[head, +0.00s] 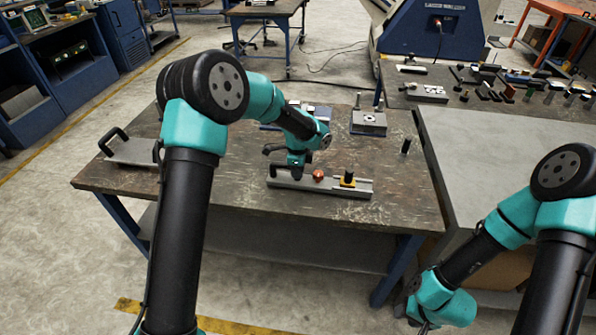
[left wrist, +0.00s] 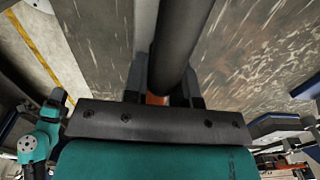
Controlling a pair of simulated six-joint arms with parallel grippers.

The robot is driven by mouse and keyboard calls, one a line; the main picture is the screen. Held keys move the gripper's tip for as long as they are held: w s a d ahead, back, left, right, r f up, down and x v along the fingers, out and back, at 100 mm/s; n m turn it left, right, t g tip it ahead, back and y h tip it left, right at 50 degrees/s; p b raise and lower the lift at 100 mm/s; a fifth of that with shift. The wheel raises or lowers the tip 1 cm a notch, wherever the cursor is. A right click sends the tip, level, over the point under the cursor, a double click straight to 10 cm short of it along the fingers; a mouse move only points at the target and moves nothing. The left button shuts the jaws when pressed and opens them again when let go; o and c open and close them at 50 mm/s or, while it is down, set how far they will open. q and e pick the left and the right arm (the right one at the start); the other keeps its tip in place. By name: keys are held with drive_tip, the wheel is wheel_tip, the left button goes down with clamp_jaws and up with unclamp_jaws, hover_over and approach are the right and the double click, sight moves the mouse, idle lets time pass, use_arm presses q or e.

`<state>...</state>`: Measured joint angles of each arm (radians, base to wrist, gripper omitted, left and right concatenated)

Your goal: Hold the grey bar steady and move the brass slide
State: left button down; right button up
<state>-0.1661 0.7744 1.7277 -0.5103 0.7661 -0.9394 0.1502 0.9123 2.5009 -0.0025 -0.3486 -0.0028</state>
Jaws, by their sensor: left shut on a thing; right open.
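The grey bar (head: 328,190) lies on the brown worktable, running left to right. The brass slide (head: 347,183) with a black knob on top sits on its right half. A round copper-coloured knob (head: 318,175) is near the bar's middle. My left gripper (head: 296,174) is over the bar's left half and shut on it; the fingers hide the exact contact. In the left wrist view a dark round rod (left wrist: 178,45) shows between the fingers, with a bit of orange (left wrist: 157,99) behind. My right gripper (head: 424,325) is low at the right, off the table and apart from the slide.
A grey plate with black handles (head: 133,152) lies at the table's left. A grey block (head: 368,122) stands behind the bar, and a small black cylinder (head: 406,146) is near the right edge. The table in front of the bar is clear.

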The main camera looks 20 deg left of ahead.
idle(2.3)
